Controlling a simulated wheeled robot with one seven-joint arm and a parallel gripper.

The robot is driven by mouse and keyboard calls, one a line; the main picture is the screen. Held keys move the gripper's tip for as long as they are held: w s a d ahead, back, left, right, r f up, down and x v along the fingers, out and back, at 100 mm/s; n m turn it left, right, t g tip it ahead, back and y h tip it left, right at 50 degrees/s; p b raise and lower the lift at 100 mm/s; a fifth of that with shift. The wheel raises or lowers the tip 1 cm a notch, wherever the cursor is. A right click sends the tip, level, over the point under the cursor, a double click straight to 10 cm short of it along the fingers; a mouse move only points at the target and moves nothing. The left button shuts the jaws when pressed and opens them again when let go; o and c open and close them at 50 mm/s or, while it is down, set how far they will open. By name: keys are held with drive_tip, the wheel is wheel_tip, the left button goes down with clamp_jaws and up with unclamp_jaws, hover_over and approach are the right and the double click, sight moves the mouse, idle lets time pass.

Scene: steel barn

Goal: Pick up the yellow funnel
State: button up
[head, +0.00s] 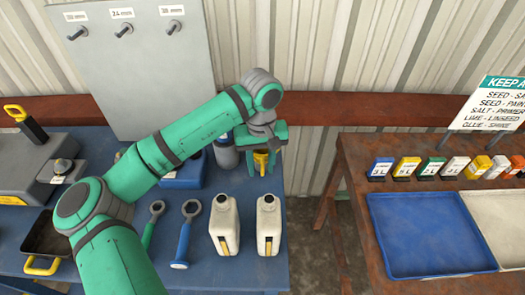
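The yellow funnel (261,161) shows in the head view near the back right corner of the blue table. It is small and partly hidden by my gripper. My gripper (262,151) points down directly at the funnel, with its fingers around or just in front of it. I cannot tell whether the fingers touch the funnel, or whether the funnel rests on the table or is held.
Two cream jugs (224,225) (269,225) stand in front of the gripper. A grey cylinder (226,153) and a blue box (184,174) are to its left. Wrenches (186,232) lie further forward. A gap separates the blue table (205,277) from the rusty table (372,287).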

drive_tip(key=shift+w+d+f, duration=0.1)
drive_tip(key=shift+d+f, duration=0.05)
drive_tip(key=shift+f, duration=1.05)
drive_tip(key=shift+w+d+f, duration=0.1)
drive_tip(key=shift+f, duration=1.05)
clamp_jaws()
